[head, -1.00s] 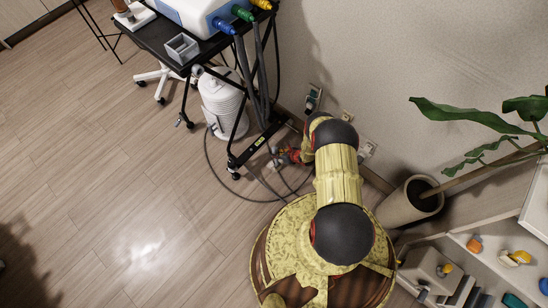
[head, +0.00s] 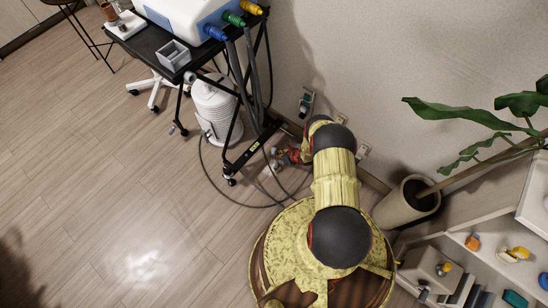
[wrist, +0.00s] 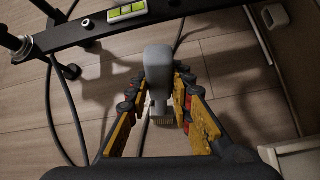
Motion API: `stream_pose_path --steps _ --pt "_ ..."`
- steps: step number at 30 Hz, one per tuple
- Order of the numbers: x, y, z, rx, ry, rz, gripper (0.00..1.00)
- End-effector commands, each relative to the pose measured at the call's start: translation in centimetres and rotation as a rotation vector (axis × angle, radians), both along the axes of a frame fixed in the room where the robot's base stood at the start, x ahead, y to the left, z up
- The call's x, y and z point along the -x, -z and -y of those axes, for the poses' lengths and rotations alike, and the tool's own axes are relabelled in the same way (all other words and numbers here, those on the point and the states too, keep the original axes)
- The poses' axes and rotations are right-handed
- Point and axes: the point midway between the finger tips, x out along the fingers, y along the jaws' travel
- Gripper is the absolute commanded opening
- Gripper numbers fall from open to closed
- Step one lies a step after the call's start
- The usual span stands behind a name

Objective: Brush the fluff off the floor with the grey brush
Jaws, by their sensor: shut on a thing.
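My gripper (wrist: 161,100) is shut on the grey brush (wrist: 158,66), whose rounded grey end points away from me in the wrist view. Pale bristles (wrist: 160,120) show low between the fingers. In the head view my gripper (head: 283,158) is low by the wall, beside the black cart's base, and mostly hidden by my arm. I cannot make out any fluff on the floor (wrist: 110,77) in either view, and cannot tell whether the bristles touch the floor.
The black cart's lower bar (wrist: 140,14) crosses just beyond the brush. A dark cable (head: 208,173) loops over the floor around the gripper. A white ribbed canister (head: 216,108) stands under the cart. A potted plant (head: 408,204) stands right. Open floor lies left.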

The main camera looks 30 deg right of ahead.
Motion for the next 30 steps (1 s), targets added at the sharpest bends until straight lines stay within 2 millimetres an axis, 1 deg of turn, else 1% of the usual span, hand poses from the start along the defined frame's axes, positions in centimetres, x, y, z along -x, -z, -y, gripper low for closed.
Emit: stream_pose_path --steps 3,7,20,30 --pt "-0.3 0.0 1.1 0.001 0.001 0.001 0.0" --pt "-0.4 0.1 1.7 0.001 0.0 0.0 0.0" --pt "-0.6 0.1 2.0 0.002 0.0 -0.001 0.0" --pt "-2.9 0.0 3.3 0.002 -0.001 0.001 0.0"
